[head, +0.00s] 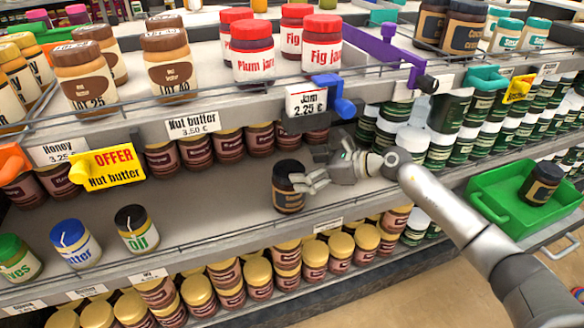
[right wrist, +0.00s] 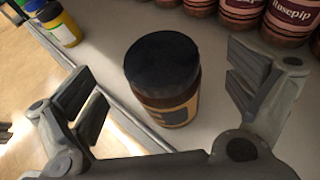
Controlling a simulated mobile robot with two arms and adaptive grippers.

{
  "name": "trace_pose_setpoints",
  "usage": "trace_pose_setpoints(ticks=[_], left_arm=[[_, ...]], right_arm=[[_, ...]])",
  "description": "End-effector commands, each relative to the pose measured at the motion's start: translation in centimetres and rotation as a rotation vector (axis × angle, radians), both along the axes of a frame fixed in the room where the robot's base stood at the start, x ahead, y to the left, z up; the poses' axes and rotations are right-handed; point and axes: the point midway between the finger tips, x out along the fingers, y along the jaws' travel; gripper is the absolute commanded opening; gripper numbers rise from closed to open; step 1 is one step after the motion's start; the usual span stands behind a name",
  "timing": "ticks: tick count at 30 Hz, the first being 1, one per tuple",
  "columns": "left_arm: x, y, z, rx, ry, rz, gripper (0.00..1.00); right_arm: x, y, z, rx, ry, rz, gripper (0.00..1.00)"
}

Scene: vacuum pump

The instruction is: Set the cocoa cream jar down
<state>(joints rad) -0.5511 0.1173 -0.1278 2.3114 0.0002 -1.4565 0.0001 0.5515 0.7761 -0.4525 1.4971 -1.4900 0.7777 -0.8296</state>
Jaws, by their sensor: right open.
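The cocoa cream jar (head: 287,187), dark with a black lid and a tan label, stands upright on the middle shelf (head: 230,205). It also shows in the right wrist view (right wrist: 165,80), between the two fingers. My right gripper (head: 305,182) is open at the jar's right side in the head view. In the right wrist view my right gripper (right wrist: 165,105) has its fingers spread wide, with gaps on both sides of the jar. A similar dark jar (head: 541,184) sits in the green basket (head: 487,197) at the right. My left gripper is not in view.
Rows of dark red jars (head: 195,152) stand behind on the same shelf. An oil jar (head: 137,229) and a blue-lidded jar (head: 75,243) stand at the front left. Shelf space left of the cocoa cream jar is clear. A wire rail (head: 215,236) runs along the front edge.

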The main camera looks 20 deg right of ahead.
Motion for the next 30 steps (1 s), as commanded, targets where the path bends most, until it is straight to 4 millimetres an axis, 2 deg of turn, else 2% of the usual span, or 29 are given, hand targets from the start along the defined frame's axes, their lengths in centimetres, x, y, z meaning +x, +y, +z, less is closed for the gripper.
trace_pose_setpoints(ticks=[3,9,14,17,20,24,27,30], left_arm=[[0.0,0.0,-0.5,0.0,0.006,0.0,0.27],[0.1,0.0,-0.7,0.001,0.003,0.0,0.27],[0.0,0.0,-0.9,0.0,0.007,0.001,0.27],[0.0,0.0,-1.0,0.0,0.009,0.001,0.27],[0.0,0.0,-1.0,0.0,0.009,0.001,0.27],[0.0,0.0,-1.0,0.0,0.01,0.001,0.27],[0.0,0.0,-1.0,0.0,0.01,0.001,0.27],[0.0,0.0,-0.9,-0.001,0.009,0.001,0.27]], right_arm=[[-1.7,-1.8,0.9,-0.004,0.002,-0.001,1.0],[-3.6,-3.9,2.1,-0.002,0.002,0.0,1.0],[-4.3,-4.3,2.6,0.008,0.001,0.0,1.0],[-4.5,-3.1,2.8,0.088,0.002,-0.019,1.0],[-4.5,-0.8,3.5,0.278,0.011,-0.076,1.0],[-4.6,1.5,4.7,0.677,0.075,-0.236,1.0],[-4.9,1.3,4.6,0.97,0.153,-0.388,1.0],[-5.6,0.1,3.2,1.25,0.253,-0.565,1.0]])
